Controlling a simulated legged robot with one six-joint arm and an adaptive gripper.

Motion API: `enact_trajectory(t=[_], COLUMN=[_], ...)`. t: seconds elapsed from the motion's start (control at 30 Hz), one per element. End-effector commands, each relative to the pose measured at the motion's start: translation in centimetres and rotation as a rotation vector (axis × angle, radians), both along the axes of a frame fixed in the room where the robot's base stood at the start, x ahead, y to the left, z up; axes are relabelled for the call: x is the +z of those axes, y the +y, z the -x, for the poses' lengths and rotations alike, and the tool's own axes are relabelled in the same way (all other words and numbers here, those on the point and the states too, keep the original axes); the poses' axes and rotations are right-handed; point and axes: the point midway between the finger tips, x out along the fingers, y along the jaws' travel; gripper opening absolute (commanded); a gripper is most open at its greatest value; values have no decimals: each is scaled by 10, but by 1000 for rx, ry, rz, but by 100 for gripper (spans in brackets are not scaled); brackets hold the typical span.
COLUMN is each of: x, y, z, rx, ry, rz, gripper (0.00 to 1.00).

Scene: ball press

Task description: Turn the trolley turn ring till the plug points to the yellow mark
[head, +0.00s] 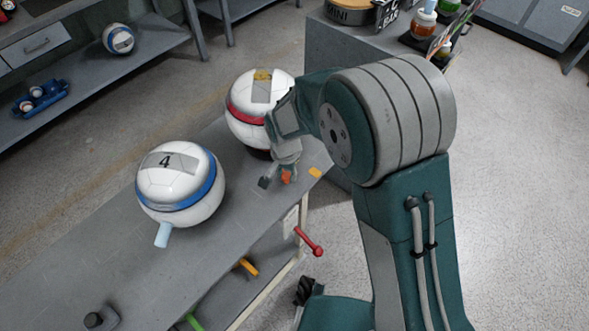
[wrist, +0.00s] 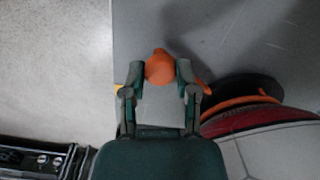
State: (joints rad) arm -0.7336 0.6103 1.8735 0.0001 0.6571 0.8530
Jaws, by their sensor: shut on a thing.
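My gripper (head: 276,180) is at the far end of the grey trolley top (head: 95,262), beside the red-banded white ball (head: 243,125). It is shut on an orange knob (head: 287,177). In the wrist view the orange knob (wrist: 160,68) sits between the fingertips of my gripper (wrist: 162,72). An orange ring (wrist: 238,101) curves around the red-banded ball's base, over a dark disc (wrist: 262,86). My fingers hide whether the knob joins it. The yellow mark (head: 316,172) lies on the trolley top right of the knob.
A blue-banded white ball (head: 180,185) marked 4, with a light blue plug (head: 163,234), stands nearer on the trolley. A red-knobbed lever (head: 309,242) sticks out from the trolley's side. A grey cabinet (head: 335,60) with bottles stands behind.

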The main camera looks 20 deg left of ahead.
Motion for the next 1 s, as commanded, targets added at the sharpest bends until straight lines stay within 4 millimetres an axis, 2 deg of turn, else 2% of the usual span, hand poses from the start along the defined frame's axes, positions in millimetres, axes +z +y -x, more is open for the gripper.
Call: enact_trajectory(t=[0.5,1.0], x=[-2,-2], y=[30,38], z=[20,23], rx=[-211,-276], ry=[2,2], rz=[3,3], gripper=[0,0])
